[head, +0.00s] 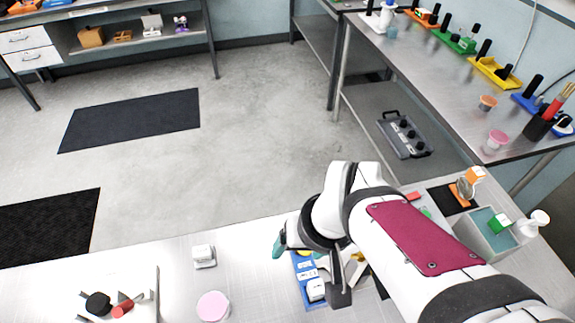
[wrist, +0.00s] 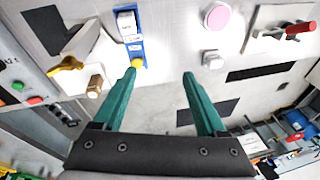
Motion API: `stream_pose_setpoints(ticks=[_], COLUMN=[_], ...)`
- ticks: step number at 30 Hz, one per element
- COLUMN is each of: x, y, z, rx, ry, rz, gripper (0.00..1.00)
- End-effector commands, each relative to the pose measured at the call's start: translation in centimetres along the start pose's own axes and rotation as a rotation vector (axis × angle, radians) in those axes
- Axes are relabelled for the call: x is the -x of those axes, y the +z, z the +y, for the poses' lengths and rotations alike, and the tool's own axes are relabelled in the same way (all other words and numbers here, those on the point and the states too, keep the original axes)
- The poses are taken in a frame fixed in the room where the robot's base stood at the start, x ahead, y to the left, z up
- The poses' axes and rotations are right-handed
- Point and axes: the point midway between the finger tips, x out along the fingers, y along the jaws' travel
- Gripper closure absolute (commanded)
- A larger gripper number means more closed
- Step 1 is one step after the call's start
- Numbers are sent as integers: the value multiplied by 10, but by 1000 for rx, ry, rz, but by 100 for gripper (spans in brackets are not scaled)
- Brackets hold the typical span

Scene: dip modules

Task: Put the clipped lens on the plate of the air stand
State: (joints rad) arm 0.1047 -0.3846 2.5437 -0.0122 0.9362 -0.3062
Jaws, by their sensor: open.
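An orange piece with a round, glassy disc (head: 465,188) stands on a dark pad at the right of the near bench in the head view; it looks like the clipped lens, but is small. I cannot tell which thing is the air stand. My gripper (wrist: 160,74) is open and empty in the wrist view, its teal fingers apart above the bench edge. In the head view one teal finger (head: 279,248) shows left of the blue tray, and my arm hides the other. The lens piece is well to the right of my gripper and is not recognisable in the wrist view.
A blue tray (head: 299,266) with white labelled blocks (head: 315,289) lies beside my gripper. A white block (head: 203,256), a pink disc (head: 213,306) and a grey-green bin (head: 487,234) are on the near bench. Coloured stands line the far right bench. Bare bench shows at left.

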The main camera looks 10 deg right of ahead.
Motion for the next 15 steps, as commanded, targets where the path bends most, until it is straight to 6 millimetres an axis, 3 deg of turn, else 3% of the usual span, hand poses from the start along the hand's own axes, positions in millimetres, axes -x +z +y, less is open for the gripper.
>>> stream_pose_setpoints(ticks=[1,4,6,9,15], x=[10,25,30,31,31], y=[24,64,76,80,80], z=[-6,-8,-7,-7,-7], rx=[-76,-230,-285,-307,-306], ry=[5,43,62,70,69], rz=[-63,-174,-208,-221,-220], gripper=[26,26,38,55,55])
